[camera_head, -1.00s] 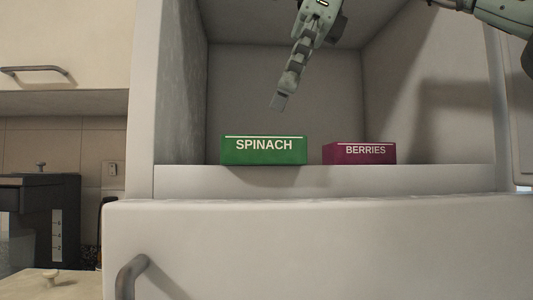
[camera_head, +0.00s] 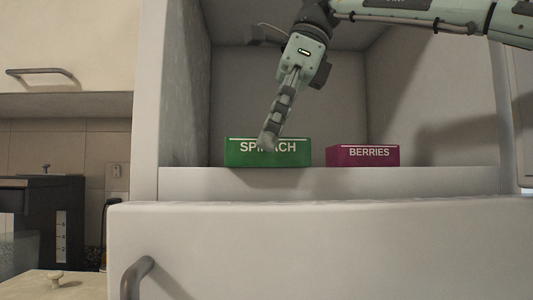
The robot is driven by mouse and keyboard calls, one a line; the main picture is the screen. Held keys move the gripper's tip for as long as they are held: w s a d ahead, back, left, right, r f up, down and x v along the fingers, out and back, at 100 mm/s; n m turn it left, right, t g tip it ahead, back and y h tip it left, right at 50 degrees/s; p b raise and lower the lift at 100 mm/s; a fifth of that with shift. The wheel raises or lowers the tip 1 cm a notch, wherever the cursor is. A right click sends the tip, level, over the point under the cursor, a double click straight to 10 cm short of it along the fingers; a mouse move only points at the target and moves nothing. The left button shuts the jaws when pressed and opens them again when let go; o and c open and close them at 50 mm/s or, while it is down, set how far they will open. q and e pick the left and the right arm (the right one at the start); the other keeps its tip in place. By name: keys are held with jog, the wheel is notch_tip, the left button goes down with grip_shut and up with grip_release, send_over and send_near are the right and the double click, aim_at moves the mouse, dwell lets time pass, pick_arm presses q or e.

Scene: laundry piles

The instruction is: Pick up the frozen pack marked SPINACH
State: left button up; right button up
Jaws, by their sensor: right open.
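The green pack marked SPINACH (camera_head: 240,158) lies on the shelf of the open compartment, left of centre. My right gripper (camera_head: 268,143) reaches down from the upper right, and its finger covers the middle letters of the label. The gripper is open and seen edge-on, so one finger hides most of the other. It is in front of or over the pack; I cannot tell whether it touches it. My left gripper is not in view.
A magenta pack marked BERRIES (camera_head: 362,157) lies to the right on the same shelf (camera_head: 420,180), with a gap between the packs. Compartment walls stand left and right. A drawer front with a handle (camera_head: 137,278) is below. A dark appliance (camera_head: 45,215) stands at lower left.

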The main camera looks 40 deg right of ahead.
jog(key=shift+f, duration=0.25)
jog(key=shift+c, duration=0.4)
jog(key=c, duration=1.4)
